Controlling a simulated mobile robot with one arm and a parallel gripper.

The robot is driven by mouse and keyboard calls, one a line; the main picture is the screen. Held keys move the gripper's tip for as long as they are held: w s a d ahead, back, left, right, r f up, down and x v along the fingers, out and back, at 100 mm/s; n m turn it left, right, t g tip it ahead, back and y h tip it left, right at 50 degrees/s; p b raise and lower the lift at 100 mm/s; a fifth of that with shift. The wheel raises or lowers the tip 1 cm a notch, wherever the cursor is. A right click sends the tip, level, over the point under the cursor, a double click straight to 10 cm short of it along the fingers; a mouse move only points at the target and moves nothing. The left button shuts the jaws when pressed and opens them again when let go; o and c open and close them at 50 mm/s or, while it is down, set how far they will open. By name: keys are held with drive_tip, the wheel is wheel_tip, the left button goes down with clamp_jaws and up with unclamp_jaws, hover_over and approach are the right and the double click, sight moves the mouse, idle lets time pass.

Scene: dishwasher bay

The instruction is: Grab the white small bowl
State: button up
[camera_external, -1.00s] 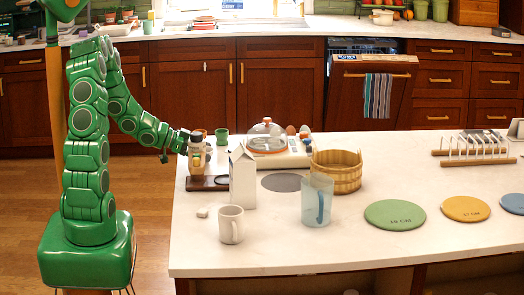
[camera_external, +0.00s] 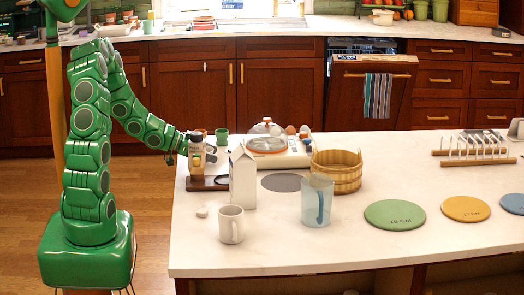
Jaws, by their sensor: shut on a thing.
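My gripper (camera_external: 180,152) is at the left end of the island, right beside a small bottle with an orange mark (camera_external: 196,157). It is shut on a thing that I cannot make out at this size. The fingertips are partly lost against the bottle. I cannot tell whether they touch it. I see no clear white small bowl on the island. A white vessel (camera_external: 383,17) stands far off on the back counter, and I cannot tell if it is a bowl.
A white carton (camera_external: 243,178), a white mug (camera_external: 231,225) and a blue-tinted pitcher (camera_external: 317,200) stand near the front. A wooden tub (camera_external: 337,172) and a lidded appliance (camera_external: 267,143) are behind. A dark tray (camera_external: 205,184) lies by the bottle.

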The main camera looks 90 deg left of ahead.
wheel_tip(320, 180, up, 10)
idle(1.0)
